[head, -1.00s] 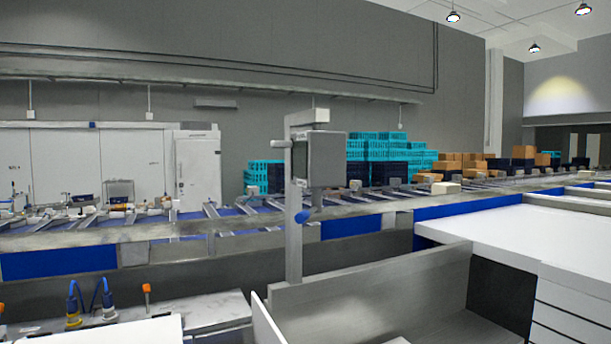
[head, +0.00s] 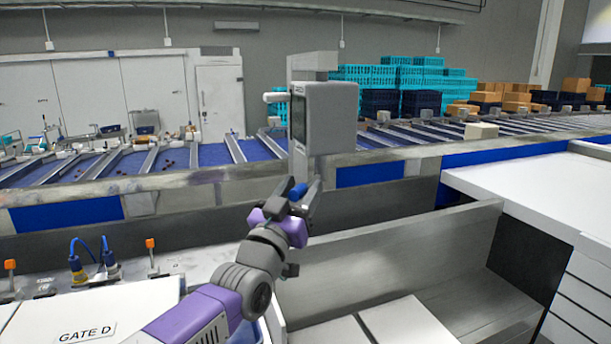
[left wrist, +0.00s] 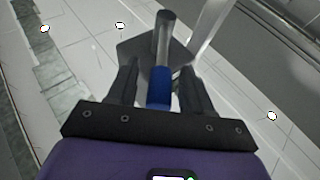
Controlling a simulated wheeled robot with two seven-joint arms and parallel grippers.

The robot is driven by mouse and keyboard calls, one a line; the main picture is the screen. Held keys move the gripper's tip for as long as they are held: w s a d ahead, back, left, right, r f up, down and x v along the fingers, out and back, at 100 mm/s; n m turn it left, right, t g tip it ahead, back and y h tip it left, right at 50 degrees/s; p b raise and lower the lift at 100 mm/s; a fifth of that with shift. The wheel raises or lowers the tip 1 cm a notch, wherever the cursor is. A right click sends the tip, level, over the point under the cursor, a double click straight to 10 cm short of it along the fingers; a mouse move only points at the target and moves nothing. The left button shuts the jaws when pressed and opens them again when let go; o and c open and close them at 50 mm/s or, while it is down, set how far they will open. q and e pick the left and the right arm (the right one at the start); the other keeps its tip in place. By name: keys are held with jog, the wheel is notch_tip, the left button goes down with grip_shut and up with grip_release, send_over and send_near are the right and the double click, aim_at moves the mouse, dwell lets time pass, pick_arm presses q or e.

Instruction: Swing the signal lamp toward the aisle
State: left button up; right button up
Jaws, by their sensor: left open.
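The signal lamp is a grey box (head: 332,118) on an upright post, with a pale lamp-like cylinder at its left side. A blue-gripped handle (head: 297,192) hangs below the box. My left gripper (head: 300,188) is open at this handle, with its fingers up around the blue grip. In the left wrist view, the blue grip (left wrist: 158,88) stands between the two open fingers (left wrist: 158,70), with visible gaps on both sides. A grey rod continues beyond the grip. The gripper and arm hide the lower post in the head view. My right gripper is not in view.
A grey-walled bin (head: 400,250) lies right of my arm, and a white counter (head: 530,190) at the right. Blue-cabled connectors (head: 80,262) and a cover labelled GATE D (head: 85,325) are at lower left.

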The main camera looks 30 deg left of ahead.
pick_arm(q)
jog(key=shift+w+r, duration=0.3)
jog(key=shift+w, duration=0.25)
jog(key=shift+a+r, duration=0.1)
jog(key=shift+r, duration=0.1)
jog(key=shift+w, duration=0.1)
jog(key=shift+w, duration=0.15)
grip_shut()
